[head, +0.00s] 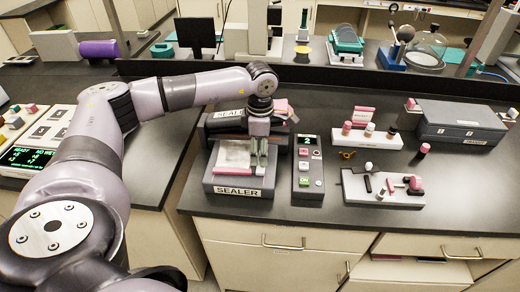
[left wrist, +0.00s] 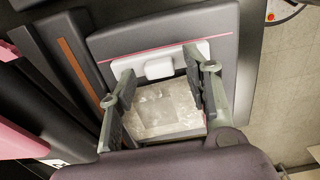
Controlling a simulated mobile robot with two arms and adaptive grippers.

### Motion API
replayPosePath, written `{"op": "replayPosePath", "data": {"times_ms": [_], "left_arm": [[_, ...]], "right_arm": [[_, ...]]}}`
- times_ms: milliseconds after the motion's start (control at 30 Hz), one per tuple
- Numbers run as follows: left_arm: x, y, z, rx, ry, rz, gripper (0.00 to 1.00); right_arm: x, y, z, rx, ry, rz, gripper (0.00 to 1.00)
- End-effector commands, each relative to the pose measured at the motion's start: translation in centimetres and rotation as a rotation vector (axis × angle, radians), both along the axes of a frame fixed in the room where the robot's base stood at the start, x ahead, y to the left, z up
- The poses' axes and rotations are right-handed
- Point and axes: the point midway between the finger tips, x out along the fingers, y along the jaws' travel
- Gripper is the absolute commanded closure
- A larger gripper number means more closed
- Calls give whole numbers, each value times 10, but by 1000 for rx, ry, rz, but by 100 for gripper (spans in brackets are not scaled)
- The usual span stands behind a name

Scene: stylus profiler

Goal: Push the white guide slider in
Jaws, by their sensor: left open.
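The white guide slider (left wrist: 160,68) shows in the left wrist view as a pale bar with a raised block, lying on the dark sealer plate (left wrist: 120,40). A clear, wrinkled film pouch (left wrist: 165,108) lies beside it. In the head view, the sealer (head: 238,190) is a dark grey unit with a "SEALER" label and a whitish sheet (head: 232,155) on top. My left gripper (head: 259,160) points down over its right part. Its open fingers (left wrist: 158,78) stand either side of the raised block, with nothing held. I cannot tell if they touch the slider. My right gripper is not visible.
A control panel (head: 308,168) with buttons stands close right of the sealer. Further right are a white rack of stoppers (head: 366,138), a tray with small parts (head: 383,188) and a grey case (head: 460,122). Bare bench lies along the front edge.

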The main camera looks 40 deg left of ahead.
Motion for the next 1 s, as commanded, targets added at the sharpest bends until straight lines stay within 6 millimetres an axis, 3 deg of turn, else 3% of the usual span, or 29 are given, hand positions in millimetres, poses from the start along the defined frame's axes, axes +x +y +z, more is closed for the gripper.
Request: {"op": "replayPosePath", "data": {"times_ms": [233,700,1000], "left_arm": [[1,-1,11,-1,-3,0,55],[1,0,101,-1,-3,1,55],[0,0,120,-1,1,1,55]], "right_arm": [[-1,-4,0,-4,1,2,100],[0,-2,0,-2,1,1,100],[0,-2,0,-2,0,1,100]]}}
